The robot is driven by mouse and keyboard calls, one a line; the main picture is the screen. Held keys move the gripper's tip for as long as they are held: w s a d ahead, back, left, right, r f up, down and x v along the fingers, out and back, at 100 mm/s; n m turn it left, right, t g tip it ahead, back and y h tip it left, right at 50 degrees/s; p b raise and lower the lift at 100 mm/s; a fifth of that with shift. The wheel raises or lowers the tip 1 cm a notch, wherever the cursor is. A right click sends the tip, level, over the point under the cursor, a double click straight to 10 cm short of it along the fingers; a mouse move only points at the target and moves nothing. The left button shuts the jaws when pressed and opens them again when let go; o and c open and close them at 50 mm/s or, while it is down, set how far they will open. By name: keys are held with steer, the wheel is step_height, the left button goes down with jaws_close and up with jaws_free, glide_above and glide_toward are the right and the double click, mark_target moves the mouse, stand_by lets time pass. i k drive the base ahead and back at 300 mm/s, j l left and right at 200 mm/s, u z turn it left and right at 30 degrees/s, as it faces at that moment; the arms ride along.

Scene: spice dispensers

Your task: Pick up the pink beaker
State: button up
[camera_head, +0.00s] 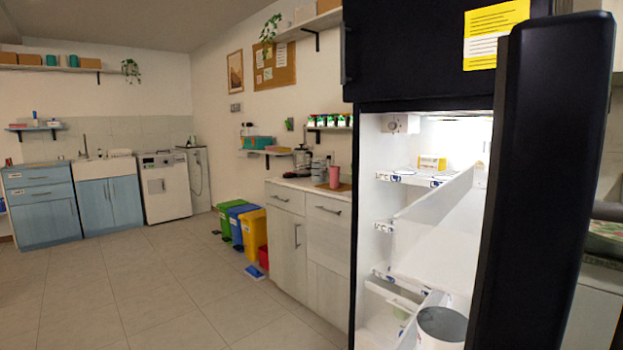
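A pink beaker (334,177) stands upright on the right part of the counter (300,183), close to the black fridge's left side. It is small in the view and some distance away. A brown mat or board lies at its foot. My gripper is not in this view, so I cannot see its fingers or whether they hold anything.
The open fridge (385,210) and its black door (545,190) fill the right side. Several coloured bins (255,230) stand left of the counter. The tiled floor (130,290) is clear at left and centre.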

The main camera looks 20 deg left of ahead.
mark_target(334, 171)
steer(key=i+j, duration=0.15)
steer(key=j, duration=0.2)
steer(key=i+j, duration=0.2)
steer(key=j, duration=0.15)
steer(key=i+j, duration=0.15)
steer(key=j, duration=0.2)
steer(key=i+j, duration=0.15)
steer(key=j, duration=0.15)
steer(key=i+j, duration=0.15)
steer(key=j, duration=0.2)
steer(key=i+j, duration=0.15)
steer(key=i, duration=0.8)
